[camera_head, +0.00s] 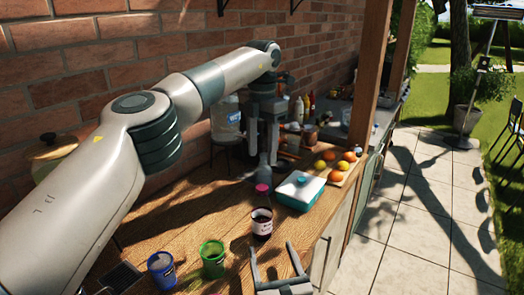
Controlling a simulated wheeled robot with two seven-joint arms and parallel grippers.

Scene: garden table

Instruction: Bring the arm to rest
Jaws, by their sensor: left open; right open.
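My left arm comes in from the left and reaches across the wooden table (185,208) along the brick wall. My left gripper (263,150) is at the end of it, pointing down and open, over the back part of the table. A grey bottle (264,170) shows just below its fingers; I cannot tell whether they touch it. My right gripper (273,252) is low in the view at the table's front edge. Its two fingers are spread apart with nothing between them.
A dark jar with a pale label (262,224), a green cup (213,259) and a blue cup (162,271) stand near the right gripper. A teal and white box (298,191) and several fruits (330,163) lie farther back. A wooden post (371,75) rises at the table's far end.

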